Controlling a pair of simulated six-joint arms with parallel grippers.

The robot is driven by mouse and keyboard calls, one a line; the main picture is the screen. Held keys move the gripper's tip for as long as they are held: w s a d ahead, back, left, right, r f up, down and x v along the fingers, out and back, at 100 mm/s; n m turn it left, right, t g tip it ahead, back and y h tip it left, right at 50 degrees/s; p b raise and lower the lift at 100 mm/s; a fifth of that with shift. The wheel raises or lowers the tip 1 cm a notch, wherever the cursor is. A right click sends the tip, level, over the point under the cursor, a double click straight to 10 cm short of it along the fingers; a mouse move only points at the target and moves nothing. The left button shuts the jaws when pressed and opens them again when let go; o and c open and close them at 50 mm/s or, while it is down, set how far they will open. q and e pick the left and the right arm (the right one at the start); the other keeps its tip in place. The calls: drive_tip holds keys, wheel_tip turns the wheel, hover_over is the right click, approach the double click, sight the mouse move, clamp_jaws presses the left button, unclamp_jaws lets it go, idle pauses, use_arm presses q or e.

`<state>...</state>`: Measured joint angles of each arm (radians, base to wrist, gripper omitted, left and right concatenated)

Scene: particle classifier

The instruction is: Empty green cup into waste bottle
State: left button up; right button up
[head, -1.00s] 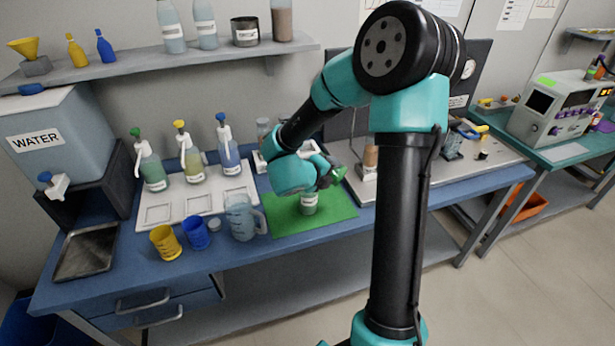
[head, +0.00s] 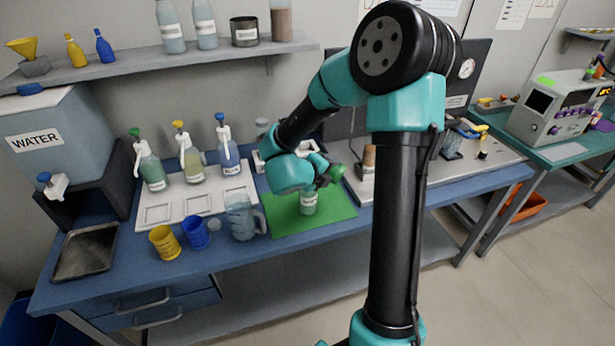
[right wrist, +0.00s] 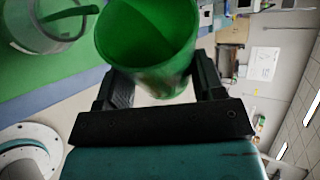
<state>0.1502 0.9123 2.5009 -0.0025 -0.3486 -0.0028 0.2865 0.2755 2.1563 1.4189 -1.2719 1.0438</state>
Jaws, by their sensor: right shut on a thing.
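The green cup (right wrist: 150,45) is between the fingers of my right gripper (right wrist: 160,85), which is shut on it. Its open mouth and green inside show in the right wrist view; I cannot tell what it holds. In the head view, the green cup (head: 338,172) is small, beside my right gripper (head: 325,180). A clear bottle with a pale label, which looks like the waste bottle (head: 308,203), stands on the green mat (head: 285,220) just below and left of the cup. A clear round rim (right wrist: 35,40) shows left of the cup in the wrist view. My left gripper is not in view.
A clear jug (head: 241,220), a blue cup (head: 196,233) and a yellow cup (head: 164,243) stand left of the mat. My right arm hides part of the bench's right side.

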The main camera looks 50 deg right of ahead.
drive_tip(key=shift+w+a+r+n+g, duration=0.1)
drive_tip(key=shift+w+r+n+g, duration=0.35)
drive_tip(key=shift+r+n+g, duration=0.05)
idle(2.7)
drive_tip(key=shift+w+a+r+n+g+h+p, duration=0.15)
drive_tip(key=shift+w+r+n+g+h, duration=0.15)
drive_tip(key=shift+r+n+g+h, duration=0.2)
drive_tip(key=shift+w+r+n+g+h+p, duration=0.15)
drive_tip(key=shift+w+r+n+g+h, duration=0.2)
drive_tip(key=shift+n, duration=0.25)
idle(3.7)
